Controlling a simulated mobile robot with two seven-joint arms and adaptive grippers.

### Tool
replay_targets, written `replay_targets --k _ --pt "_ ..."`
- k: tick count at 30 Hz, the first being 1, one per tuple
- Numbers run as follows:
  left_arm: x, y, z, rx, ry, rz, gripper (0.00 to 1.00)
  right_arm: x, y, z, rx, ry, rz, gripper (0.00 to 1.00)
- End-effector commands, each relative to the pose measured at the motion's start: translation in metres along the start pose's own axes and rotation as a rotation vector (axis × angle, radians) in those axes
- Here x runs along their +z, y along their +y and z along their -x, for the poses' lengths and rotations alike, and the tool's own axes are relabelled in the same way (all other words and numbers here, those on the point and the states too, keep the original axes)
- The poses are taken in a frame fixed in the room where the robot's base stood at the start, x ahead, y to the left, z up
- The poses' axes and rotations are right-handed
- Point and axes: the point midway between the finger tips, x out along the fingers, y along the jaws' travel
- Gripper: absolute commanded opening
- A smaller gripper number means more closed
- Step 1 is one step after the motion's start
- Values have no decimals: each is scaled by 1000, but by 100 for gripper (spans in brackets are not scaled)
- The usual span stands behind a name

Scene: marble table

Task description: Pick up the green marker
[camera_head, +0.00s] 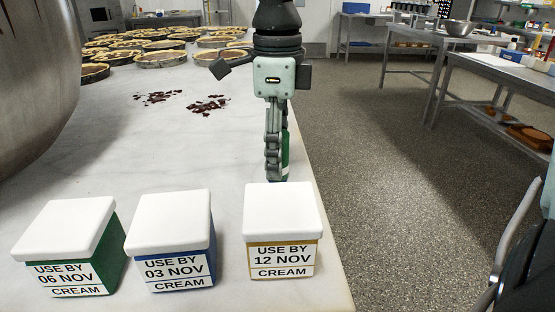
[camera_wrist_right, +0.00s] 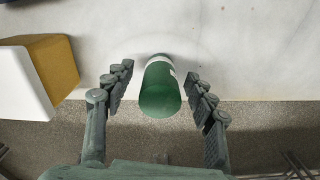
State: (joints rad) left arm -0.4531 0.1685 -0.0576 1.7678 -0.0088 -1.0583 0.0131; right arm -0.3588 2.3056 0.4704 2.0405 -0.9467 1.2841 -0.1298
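The green marker (camera_wrist_right: 160,92) is a green cylinder with a pale band in the right wrist view, near the table's edge. In the head view a strip of its green side (camera_head: 285,158) shows behind my right gripper (camera_head: 274,160), which hides most of it. In the right wrist view, my right gripper's two fingers (camera_wrist_right: 160,72) are open, one on each side of the marker, with a gap on both sides. My left gripper is not in view.
A cream box with a yellow body (camera_head: 281,220) stands close in front of the right gripper. Blue (camera_head: 170,240) and green (camera_head: 70,245) cream boxes stand left of it. A large metal vessel (camera_head: 35,80) is at left. Pies (camera_head: 160,58) and dark crumbs (camera_head: 208,105) lie farther back.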

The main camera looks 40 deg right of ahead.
Motion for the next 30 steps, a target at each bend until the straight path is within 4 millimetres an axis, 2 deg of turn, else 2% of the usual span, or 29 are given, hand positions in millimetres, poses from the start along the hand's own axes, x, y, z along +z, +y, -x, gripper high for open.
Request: replay_targets --k 1,12,13,23,26,30 --pt "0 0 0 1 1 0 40 0 0 0 0 0 0 50" --pt "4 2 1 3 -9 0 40 0 0 0 0 0 0 4" --pt "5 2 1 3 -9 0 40 0 0 1 -1 0 0 2" --pt "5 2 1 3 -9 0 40 0 0 5 -2 0 0 2" --pt "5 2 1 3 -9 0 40 0 -1 13 -2 -1 -1 2" --pt "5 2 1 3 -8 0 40 1 0 34 -4 -3 -1 2"
